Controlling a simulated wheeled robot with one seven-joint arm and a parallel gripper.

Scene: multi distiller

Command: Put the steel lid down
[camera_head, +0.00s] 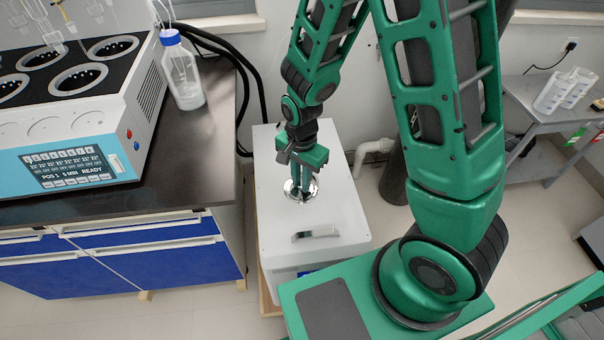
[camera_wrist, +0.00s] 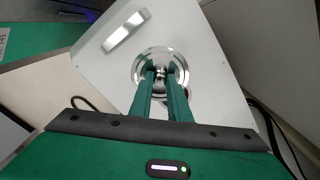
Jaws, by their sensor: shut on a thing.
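The steel lid (camera_wrist: 176,55) is a round, shiny disc with a small knob at its centre. My gripper (camera_wrist: 160,76) is shut on the knob, with a green finger on each side. In the head view the lid (camera_head: 293,193) shows under my gripper (camera_head: 302,190), over the top of a white box-shaped unit (camera_head: 330,206). The lid looks level and at or very close to the unit's top. I cannot tell whether it touches. Any opening under the lid is hidden.
A metal handle (camera_head: 316,235) sits on the unit's top, nearer the front. A dark bench (camera_head: 190,150) with a multi-position distiller (camera_head: 70,125) and a blue-capped bottle (camera_head: 183,75) stands left. A grey side table (camera_head: 545,125) is at the right. Pipes run behind the unit.

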